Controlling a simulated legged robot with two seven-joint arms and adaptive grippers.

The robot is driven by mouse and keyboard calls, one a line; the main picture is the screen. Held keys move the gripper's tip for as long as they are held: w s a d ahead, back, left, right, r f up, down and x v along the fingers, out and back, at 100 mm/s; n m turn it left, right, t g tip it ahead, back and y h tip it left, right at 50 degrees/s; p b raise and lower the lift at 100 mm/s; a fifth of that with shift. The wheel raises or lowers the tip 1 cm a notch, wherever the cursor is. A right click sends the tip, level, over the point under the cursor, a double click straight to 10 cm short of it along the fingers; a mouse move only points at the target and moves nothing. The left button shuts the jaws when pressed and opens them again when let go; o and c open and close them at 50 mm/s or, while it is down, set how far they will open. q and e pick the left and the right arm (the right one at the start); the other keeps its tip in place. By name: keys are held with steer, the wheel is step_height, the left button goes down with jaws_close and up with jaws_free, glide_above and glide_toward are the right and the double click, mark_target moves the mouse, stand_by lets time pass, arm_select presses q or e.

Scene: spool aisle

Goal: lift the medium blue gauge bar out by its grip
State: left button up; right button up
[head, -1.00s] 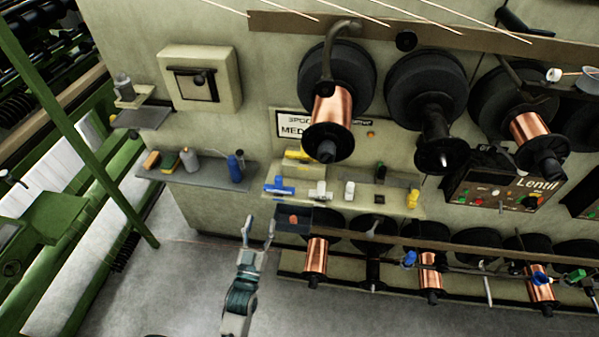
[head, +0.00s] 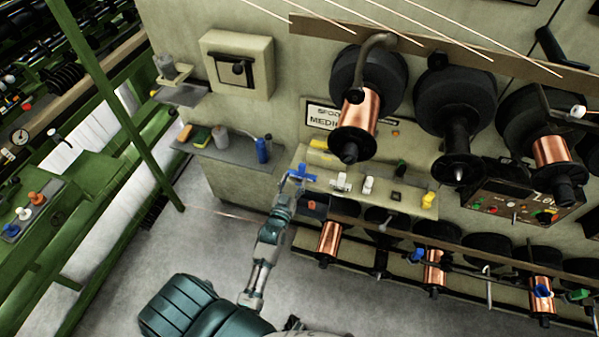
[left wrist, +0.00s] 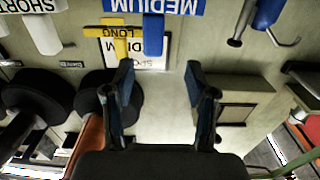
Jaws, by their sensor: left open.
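The medium blue gauge bar (head: 303,174) sits at the left end of the pale shelf in the head view. In the left wrist view its blue upright part (left wrist: 153,36) stands under a blue MEDIUM label (left wrist: 160,6). My left gripper (head: 292,180) is at the bar in the head view and overlaps it. In the left wrist view the left gripper (left wrist: 159,78) is open and empty, with the bar beyond the fingertips and between their lines. Whether a finger touches it I cannot tell. My right gripper is not in view.
Yellow LONG bar (left wrist: 120,38) is close beside the blue one. White pieces (head: 341,182) stand to its right. A grey shelf (head: 230,148) with a blue bottle (head: 262,150) is to the left. Copper spools (head: 358,125) jut out above right. Floor in front is clear.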

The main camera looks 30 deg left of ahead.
mark_target(301, 168)
arm_select(q)
steer(key=shift+w+d+r, duration=0.15)
steer(key=shift+w+d, duration=0.1)
steer(key=shift+w, duration=0.05)
steer(key=x, duration=0.3)
steer(key=d+x, duration=0.1)
steer(key=shift+w+a, duration=0.15)
steer(key=shift+w, duration=0.35)
steer(key=shift+a+f, duration=0.3)
steer(key=shift+a, duration=0.4)
steer(key=shift+c, duration=0.5)
steer(key=c, duration=0.8)
steer(key=shift+d, duration=0.3)
jaws_close()
steer(key=shift+d+r, duration=0.15)
steer(key=shift+d, duration=0.25)
steer(key=shift+a+r, duration=0.3)
steer(key=shift+r, duration=0.2)
steer(key=shift+s+r, duration=0.2)
steer(key=shift+r, duration=0.4)
steer(key=shift+s+r, duration=0.2)
steer(key=shift+r, duration=0.4)
steer(key=d+r+v, duration=0.1)
steer(key=v, duration=1.4)
steer(key=shift+d+r, duration=0.25)
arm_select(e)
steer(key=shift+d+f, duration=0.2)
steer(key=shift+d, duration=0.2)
